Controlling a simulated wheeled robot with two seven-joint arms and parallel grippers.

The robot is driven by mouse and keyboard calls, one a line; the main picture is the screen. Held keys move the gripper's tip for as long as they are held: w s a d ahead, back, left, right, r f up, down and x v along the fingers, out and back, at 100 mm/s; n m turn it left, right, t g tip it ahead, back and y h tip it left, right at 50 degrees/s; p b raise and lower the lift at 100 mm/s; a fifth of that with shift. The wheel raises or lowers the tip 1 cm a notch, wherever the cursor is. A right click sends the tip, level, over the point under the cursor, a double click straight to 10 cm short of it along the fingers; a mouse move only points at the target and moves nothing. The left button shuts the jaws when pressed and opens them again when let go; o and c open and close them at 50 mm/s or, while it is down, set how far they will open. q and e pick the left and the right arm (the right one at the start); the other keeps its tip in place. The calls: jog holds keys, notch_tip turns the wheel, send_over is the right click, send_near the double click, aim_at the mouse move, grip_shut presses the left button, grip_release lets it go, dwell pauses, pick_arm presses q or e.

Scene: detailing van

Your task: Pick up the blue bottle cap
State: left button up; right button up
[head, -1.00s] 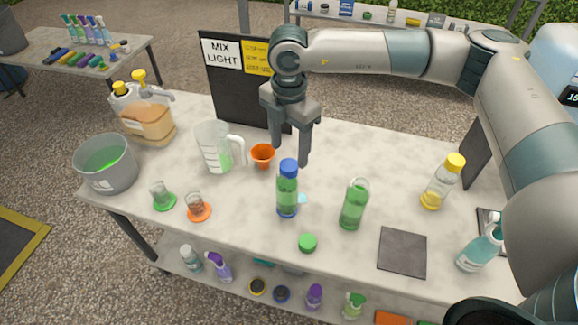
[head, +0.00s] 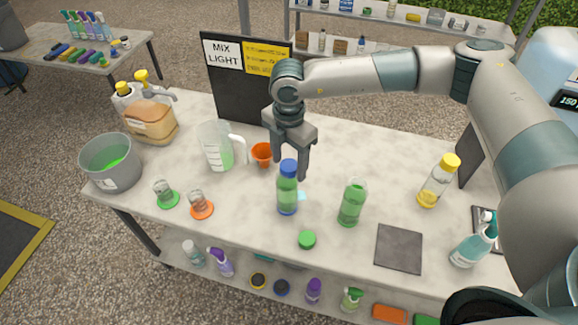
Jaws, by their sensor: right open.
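The blue bottle cap (head: 289,167) sits on top of an upright clear bottle (head: 287,194) with green liquid, near the middle of the table. My right gripper (head: 291,172) points down with its fingers apart. In the head view its fingertips overlap the area around the cap, slightly behind it. I cannot tell whether a finger touches the cap. Nothing is held. My left gripper is not in view.
An uncapped green bottle (head: 352,203) stands to the right, with a green cap (head: 307,239) lying in front. An orange funnel (head: 262,155) and a measuring jug (head: 216,147) stand to the left. A yellow-capped bottle (head: 437,181) stands further right. A grey mat (head: 399,249) lies at front right.

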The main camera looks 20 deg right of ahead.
aim_at(291, 165)
jog(key=c, duration=1.2)
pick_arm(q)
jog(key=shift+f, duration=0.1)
pick_arm(e)
jog(key=shift+r, duration=0.1)
